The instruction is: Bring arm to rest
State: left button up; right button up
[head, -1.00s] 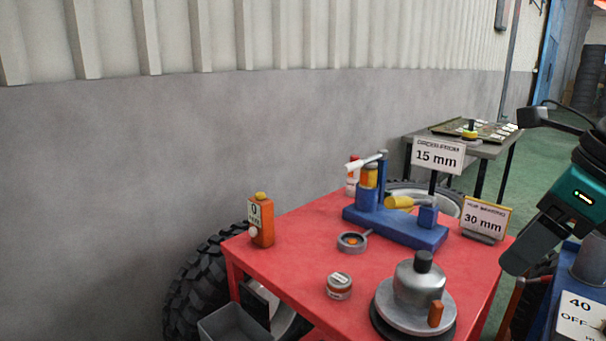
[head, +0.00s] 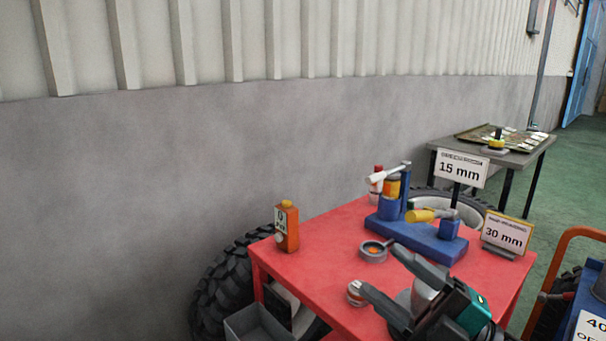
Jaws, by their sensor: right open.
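My right gripper (head: 378,268) shows at the lower right of the head view, over the front right of the red table (head: 325,238). Its two dark fingers are spread apart, with nothing seen between them. The teal part of my right arm (head: 473,312) is behind the fingers. The gripper hides most of the grey round device (head: 404,298) and part of the small round tin (head: 355,293). I cannot tell whether it touches either one. My left gripper does not show.
A grey bin (head: 258,324) and a tyre (head: 222,292) are at the left. A blue unit (head: 590,290) is at the right.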

jog(key=w+d+f+m+t+h+p, duration=0.1)
jog(key=d+f+m+t+h, duration=0.15)
jog(key=f+m+h, duration=0.35)
jog(key=d+f+m+t+h, duration=0.2)
jog(key=f+m+t+h, duration=0.25)
jog(key=m, duration=0.35)
jog(key=s+f+m+g+h, duration=0.3)
jog(key=s+f, duration=0.3)
jog(key=f, duration=0.5)
jog(key=s+d+f+m+g+h+p, duration=0.1)
jog(key=s+f+m+g+h, duration=0.3)
jog(key=f, duration=0.6)
jog(key=s+m+g, duration=0.1)
jog(key=s+m, duration=0.1)
jog(key=shift+s+d+f, duration=0.2)
jog(key=shift+s+f, duration=0.2)
